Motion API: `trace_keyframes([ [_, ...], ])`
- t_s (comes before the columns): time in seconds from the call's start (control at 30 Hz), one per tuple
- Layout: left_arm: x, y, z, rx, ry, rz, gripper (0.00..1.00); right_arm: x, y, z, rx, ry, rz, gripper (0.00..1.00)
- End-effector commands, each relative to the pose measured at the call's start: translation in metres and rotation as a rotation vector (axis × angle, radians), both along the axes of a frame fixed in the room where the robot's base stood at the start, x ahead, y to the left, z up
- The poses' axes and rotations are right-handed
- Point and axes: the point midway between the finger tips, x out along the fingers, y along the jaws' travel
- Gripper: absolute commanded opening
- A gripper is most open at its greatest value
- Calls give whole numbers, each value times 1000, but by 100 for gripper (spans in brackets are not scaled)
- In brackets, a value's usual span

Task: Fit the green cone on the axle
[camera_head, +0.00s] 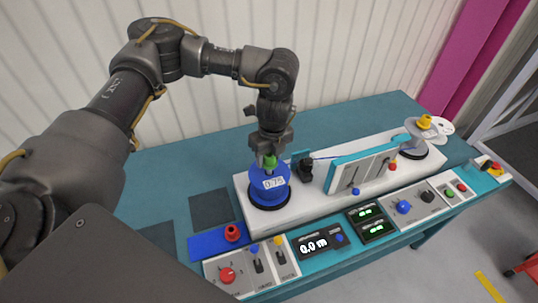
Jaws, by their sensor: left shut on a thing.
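The green cone (270,162) is held in my left gripper (269,152), directly over the top of the blue reel. The blue reel (270,190), labelled 0.75, stands at the left end of the white machine bed. My left gripper points down and is shut on the green cone. The cone's lower part meets or nearly meets the reel top; I cannot tell how far it sits in. The axle is hidden by the reel, the cone and the gripper. My right gripper is not in view.
A red cone-like part (232,233) stands on a blue pad (207,243) at front left. A second reel with a yellow top (425,122) stands at the far right. A teal guide panel (362,168) and the control panels line the bench. Dark square mats lie left of the bed.

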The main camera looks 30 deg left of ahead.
Motion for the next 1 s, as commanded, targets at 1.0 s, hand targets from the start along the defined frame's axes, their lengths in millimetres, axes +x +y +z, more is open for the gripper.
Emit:
trace_keyframes([
  [1.0, 0, 0, -20, 0, 0, 0, 23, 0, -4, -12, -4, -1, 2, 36],
])
